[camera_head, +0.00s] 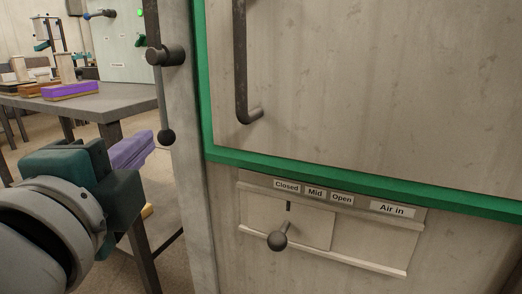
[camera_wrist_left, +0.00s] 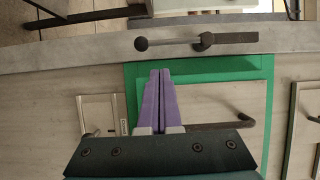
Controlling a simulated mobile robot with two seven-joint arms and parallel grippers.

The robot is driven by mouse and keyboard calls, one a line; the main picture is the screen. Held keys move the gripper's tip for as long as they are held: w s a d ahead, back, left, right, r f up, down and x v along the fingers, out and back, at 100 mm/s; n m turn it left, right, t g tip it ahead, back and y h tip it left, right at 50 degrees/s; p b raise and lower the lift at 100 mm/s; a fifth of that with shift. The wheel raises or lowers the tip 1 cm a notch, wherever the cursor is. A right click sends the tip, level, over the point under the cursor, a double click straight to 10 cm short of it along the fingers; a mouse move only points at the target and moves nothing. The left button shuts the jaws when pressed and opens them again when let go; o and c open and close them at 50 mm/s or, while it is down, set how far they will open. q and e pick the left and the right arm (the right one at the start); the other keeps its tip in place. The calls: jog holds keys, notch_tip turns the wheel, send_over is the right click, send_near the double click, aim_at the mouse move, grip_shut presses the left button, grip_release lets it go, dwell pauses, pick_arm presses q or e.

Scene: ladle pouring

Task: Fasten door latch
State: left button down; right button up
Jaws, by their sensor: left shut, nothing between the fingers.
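The door latch (camera_head: 165,92) is a thin rod on a dark pivot, with a dark ball at its lower end. It hangs down along the grey post left of the green-edged door (camera_head: 360,80). In the left wrist view the latch (camera_wrist_left: 172,42) lies across the top, its ball to the left. My left gripper (camera_head: 150,145) has purple fingers, shut and empty, just left of the latch's ball; whether they touch it I cannot tell. In the left wrist view the fingertips (camera_wrist_left: 160,72) point toward the rod, below the ball. My right gripper is not in view.
A dark bar handle (camera_head: 241,65) is on the door. Below the door is an air-in slider panel with a ball knob (camera_head: 278,240). A grey table (camera_head: 100,100) with a purple block (camera_head: 70,91) stands at the back left.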

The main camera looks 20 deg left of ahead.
aim_at(167, 125)
pick_arm(q)
jog(key=shift+w+f, duration=0.1)
jog(key=shift+f, duration=0.15)
jog(key=x, duration=1)
jog(key=shift+f+b, duration=0.1)
jog(key=shift+b, duration=0.25)
jog(key=shift+a+m, duration=0.25)
jog(key=shift+m, duration=0.25)
